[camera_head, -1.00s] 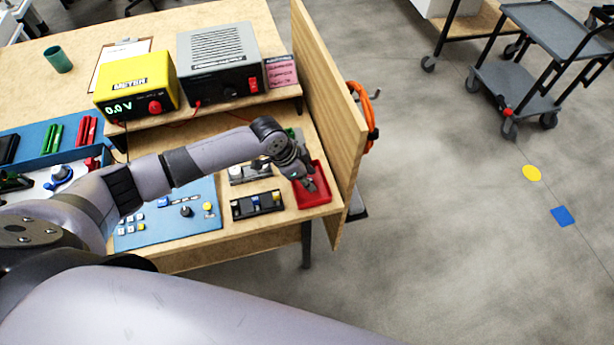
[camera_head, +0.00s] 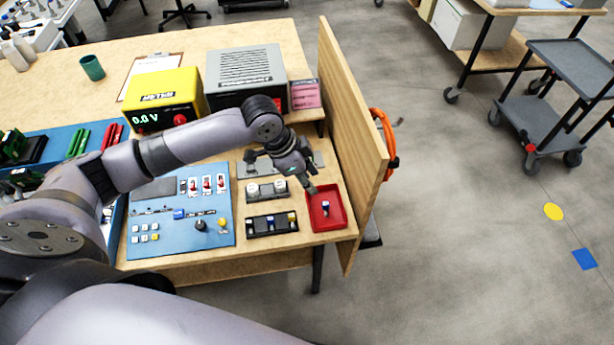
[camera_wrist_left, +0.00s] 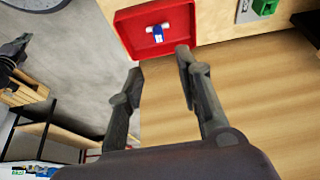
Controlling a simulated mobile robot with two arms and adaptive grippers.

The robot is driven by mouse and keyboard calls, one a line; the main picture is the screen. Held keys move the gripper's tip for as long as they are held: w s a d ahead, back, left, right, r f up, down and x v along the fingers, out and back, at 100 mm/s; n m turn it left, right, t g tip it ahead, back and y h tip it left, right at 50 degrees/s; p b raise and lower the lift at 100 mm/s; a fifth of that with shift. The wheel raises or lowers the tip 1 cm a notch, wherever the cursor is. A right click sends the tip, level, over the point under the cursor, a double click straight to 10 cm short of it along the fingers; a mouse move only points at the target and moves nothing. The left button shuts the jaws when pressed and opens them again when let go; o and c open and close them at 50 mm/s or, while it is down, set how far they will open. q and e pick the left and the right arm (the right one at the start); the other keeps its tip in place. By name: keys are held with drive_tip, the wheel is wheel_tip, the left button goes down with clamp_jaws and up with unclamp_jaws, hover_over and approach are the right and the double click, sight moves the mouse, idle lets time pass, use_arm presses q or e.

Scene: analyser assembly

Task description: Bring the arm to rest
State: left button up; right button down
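My left arm reaches in from the left over the workbench in the head view. My left gripper (camera_head: 311,184) is just above and beside the red tray (camera_head: 342,212) at the bench's right end. In the left wrist view its two fingers (camera_wrist_left: 158,75) are spread apart with nothing between them. The red tray also shows at the top of that view (camera_wrist_left: 183,38). A small blue and white part (camera_head: 326,208) lies in the tray, apart from the fingers. It also shows in the left wrist view (camera_wrist_left: 158,34).
A wooden side panel (camera_head: 345,120) stands close to the tray's right. The yellow meter (camera_head: 165,92) and grey power unit (camera_head: 245,75) stand behind my arm. A blue control panel (camera_head: 150,240) and black holders (camera_head: 272,225) are on the bench.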

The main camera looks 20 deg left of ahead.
use_arm(q)
drive_tip(key=shift+s+a+r, duration=0.1)
drive_tip(key=shift+r, duration=0.3)
